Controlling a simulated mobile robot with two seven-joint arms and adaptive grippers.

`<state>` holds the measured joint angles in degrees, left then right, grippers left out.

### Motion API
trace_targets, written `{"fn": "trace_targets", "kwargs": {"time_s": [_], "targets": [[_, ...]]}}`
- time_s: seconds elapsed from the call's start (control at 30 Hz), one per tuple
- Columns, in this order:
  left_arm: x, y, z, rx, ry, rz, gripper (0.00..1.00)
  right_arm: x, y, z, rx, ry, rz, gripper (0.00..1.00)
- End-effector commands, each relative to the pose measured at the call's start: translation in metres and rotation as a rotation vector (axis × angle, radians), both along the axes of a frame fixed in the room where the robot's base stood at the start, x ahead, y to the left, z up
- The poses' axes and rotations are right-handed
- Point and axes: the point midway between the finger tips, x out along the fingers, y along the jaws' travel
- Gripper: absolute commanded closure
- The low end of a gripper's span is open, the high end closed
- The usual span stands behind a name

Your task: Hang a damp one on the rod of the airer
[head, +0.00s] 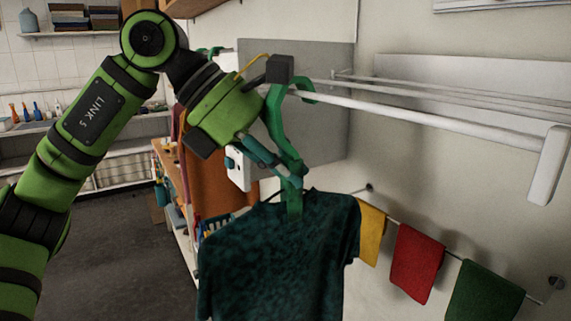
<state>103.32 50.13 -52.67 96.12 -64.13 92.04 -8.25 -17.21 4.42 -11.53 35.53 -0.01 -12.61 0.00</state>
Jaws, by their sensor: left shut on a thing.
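A dark teal shirt (280,255) with a mottled, damp-looking surface hangs upright below my left gripper (290,178). The gripper is shut on its green hanger (273,118), and the fingers overlap the hanger just above the collar. A green curved piece shows on both sides of the rod there. I cannot tell whether the hook rests on the rod. My right gripper is not in view.
The airer's thinner rods (450,92) run behind the front rod, with a white end piece (547,165) at right. The front rod is bare to the right. Yellow (371,233), red (417,263) and green (484,294) cloths hang on a lower wall rail.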

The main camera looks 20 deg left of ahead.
Motion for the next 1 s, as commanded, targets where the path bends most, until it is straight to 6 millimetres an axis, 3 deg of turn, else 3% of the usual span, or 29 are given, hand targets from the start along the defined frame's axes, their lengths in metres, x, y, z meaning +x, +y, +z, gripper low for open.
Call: {"fn": "trace_targets", "kwargs": {"time_s": [0.3,0.33,0.4,0.77,1.0], "targets": [[0.000,0.000,0.000,-0.001,-0.001,0.001,1.00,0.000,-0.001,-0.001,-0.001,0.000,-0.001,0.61],[0.000,0.000,0.000,-0.001,-0.001,0.001,0.83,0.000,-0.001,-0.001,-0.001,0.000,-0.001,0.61],[0.000,0.000,0.000,-0.001,-0.001,0.001,0.60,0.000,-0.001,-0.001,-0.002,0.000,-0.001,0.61],[0.000,0.001,0.000,0.001,0.001,0.001,0.60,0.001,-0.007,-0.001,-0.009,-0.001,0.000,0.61],[-0.009,0.023,0.026,-0.003,-0.004,0.002,0.60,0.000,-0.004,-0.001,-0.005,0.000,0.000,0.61]]}}
